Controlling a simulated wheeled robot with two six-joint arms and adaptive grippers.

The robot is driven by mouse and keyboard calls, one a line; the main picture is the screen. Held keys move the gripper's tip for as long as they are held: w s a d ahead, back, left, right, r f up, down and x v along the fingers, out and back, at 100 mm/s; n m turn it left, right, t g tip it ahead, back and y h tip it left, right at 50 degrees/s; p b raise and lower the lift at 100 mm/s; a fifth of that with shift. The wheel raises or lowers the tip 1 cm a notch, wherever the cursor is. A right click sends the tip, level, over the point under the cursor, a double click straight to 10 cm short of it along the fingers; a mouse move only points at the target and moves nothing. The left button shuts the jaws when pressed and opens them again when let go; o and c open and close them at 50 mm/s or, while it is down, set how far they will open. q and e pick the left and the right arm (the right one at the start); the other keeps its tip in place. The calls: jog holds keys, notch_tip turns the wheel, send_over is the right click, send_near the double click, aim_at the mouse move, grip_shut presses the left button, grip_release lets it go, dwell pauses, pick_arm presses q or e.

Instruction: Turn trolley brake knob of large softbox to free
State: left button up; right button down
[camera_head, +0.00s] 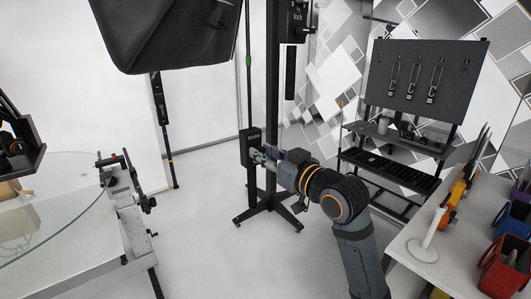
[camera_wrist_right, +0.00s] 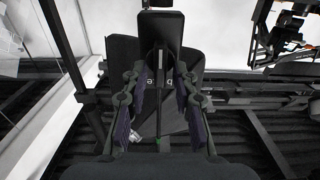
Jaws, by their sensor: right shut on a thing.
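The large black softbox (camera_head: 165,35) hangs at the upper left of the head view. Its dark upright stand (camera_head: 272,90) rises from a spread-legged base (camera_head: 268,214) on the floor. A dark brake box (camera_head: 246,146) sits low on the stand. My right gripper (camera_head: 264,156) reaches it from the right and is shut on the brake knob. In the right wrist view, the dark knob (camera_wrist_right: 160,30) lies between the fingers of the right gripper (camera_wrist_right: 160,85), before a dark plate with partly hidden lettering. The knob's exact angle is unclear. My left gripper is not in view.
A glass-topped table (camera_head: 60,225) with a clamp stands at left. A black tool rack (camera_head: 425,75) stands behind at right. A white bench (camera_head: 425,235) with coloured bins (camera_head: 505,270) is at the right edge. The floor left of the stand is clear.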

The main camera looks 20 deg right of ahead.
jog(key=c, duration=1.4)
grip_release()
notch_tip(320, 180, up, 10)
